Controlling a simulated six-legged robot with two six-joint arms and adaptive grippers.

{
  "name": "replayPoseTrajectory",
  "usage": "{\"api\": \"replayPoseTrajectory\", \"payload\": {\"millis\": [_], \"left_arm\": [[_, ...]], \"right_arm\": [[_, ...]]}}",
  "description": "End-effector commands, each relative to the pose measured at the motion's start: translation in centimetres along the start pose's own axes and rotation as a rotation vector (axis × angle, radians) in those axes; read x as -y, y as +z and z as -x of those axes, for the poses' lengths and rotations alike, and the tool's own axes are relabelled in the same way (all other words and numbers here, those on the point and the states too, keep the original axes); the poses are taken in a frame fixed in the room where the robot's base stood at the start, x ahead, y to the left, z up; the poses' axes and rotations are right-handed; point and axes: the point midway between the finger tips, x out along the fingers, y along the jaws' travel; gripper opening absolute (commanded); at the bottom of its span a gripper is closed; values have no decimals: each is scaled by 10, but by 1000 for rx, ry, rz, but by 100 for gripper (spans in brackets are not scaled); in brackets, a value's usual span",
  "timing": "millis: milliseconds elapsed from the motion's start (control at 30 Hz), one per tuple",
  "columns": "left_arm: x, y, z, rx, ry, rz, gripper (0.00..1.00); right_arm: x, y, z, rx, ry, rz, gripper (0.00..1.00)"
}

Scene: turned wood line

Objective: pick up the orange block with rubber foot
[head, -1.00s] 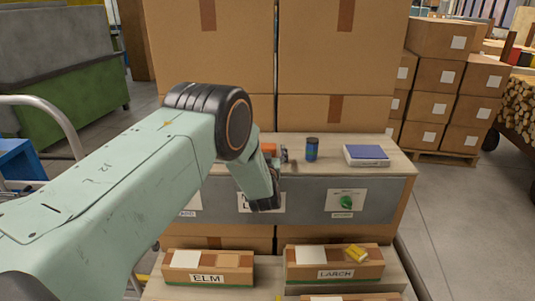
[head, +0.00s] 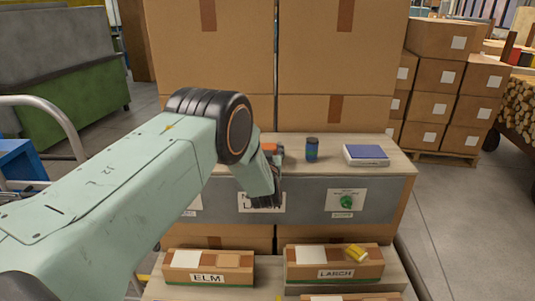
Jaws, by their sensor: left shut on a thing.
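My left arm reaches in from the left, and its wrist covers much of the left gripper (head: 279,160) at the bench's front edge. The gripper is shut on the orange block (head: 270,148), of which only a small orange part shows above and behind the wrist. The block's rubber foot cannot be made out. I cannot tell whether the block touches the bench top. My right gripper is not in view.
A dark blue-green can (head: 312,149) stands just right of the gripper on the wooden bench (head: 335,166). Large cartons (head: 338,50) stand close behind. Bins labelled ELM (head: 207,278) and LARCH (head: 336,273) sit below in front.

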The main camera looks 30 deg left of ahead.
Motion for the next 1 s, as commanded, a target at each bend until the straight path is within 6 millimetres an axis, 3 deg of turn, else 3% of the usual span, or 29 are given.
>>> {"api": "replayPoseTrajectory", "payload": {"millis": [167,467,800,1000], "left_arm": [[0,-1,0,-2,0,0,24],[0,-8,-1,-4,0,1,24],[0,-70,-1,-5,-1,2,23],[0,-95,0,-3,-1,2,23]], "right_arm": [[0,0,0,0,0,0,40],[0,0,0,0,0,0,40],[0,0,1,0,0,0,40],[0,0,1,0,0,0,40]]}}
